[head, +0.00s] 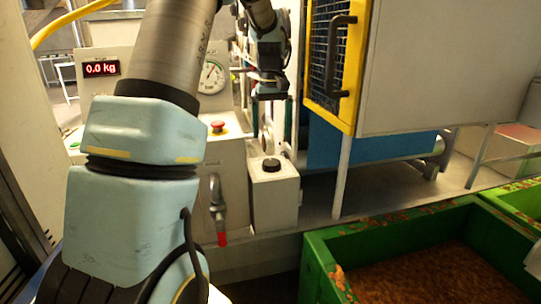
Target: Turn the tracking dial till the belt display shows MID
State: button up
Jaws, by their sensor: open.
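A black round knob (271,164), which looks like the tracking dial, sits on top of a small white box (274,200). No label on it can be read. My gripper (270,97) is above the knob, apart from it, in front of the press frame. It is open, and nothing shows between its fingers, which are small and dark here. No belt display reading MID or any other position can be made out. My own arm hides part of the panel at the left.
A red "0.0 kg" readout (101,68), a round gauge (211,76) and a red button (217,127) are at the left. A yellow-framed mesh door (334,60) and a green bin (318,262) stand at right.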

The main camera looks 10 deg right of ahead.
aim_at(271, 162)
notch_tip(271, 162, down, 10)
jog(key=shift+p, duration=0.95)
jog(key=shift+c, duration=0.2)
jog(key=c, duration=1.3)
